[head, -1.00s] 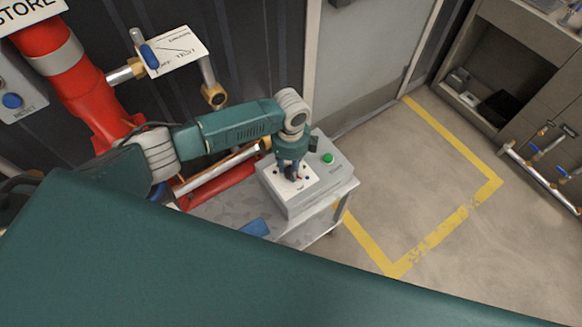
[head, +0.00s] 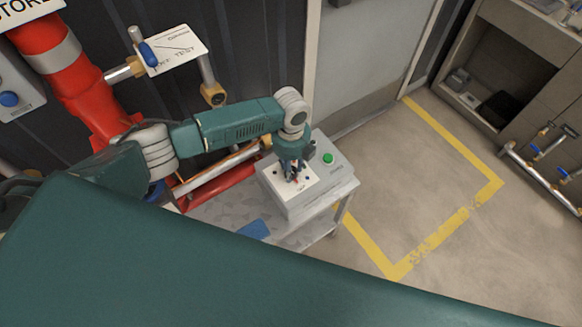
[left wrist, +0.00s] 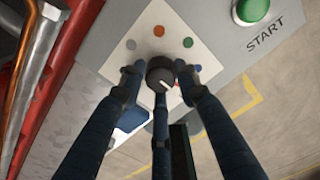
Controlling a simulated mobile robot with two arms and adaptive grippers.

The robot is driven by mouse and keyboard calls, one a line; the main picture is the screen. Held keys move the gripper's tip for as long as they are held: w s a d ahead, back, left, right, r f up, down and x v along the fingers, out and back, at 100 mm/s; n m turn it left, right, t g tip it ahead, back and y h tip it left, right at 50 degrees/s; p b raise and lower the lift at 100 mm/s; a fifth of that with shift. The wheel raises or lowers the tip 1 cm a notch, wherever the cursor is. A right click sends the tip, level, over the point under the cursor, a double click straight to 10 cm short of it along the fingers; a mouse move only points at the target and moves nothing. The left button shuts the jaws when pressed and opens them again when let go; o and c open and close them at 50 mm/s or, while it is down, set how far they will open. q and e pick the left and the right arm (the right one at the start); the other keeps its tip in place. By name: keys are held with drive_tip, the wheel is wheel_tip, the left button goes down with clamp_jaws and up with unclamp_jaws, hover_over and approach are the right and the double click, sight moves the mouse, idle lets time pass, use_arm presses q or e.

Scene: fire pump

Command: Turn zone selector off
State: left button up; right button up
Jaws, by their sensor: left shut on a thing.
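The zone selector is a dark round knob with a white pointer line; in the left wrist view the knob (left wrist: 160,74) sits on a white plate (left wrist: 122,62) with several coloured dots around it. Its pointer aims toward the lower right of that view. My left gripper (head: 293,176) reaches down onto the plate of the grey control box (head: 335,186). In the left wrist view its dark fingers (left wrist: 162,80) are closed around the knob. In the head view the gripper mostly hides the knob. My right gripper is in neither view.
A green START button (head: 328,158) is on the same box, right of the plate. The box stands on a grey metal table (head: 215,212) with a blue item (head: 252,229). Red pipework (head: 75,85) and a valve with a blue handle (head: 149,54) are at left. Open floor lies right.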

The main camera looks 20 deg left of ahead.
use_arm(q)
drive_tip(key=shift+w+a+r, duration=0.15)
drive_tip(key=shift+w+a, duration=0.15)
drive_tip(key=shift+a, duration=0.05)
drive_tip(key=o, duration=1.1)
drive_tip(key=shift+s+d, duration=0.1)
drive_tip(key=shift+d+r, duration=0.1)
drive_tip(key=shift+r, duration=0.35)
wheel_tip(320, 180, up, 11)
drive_tip(key=shift+f, duration=0.1)
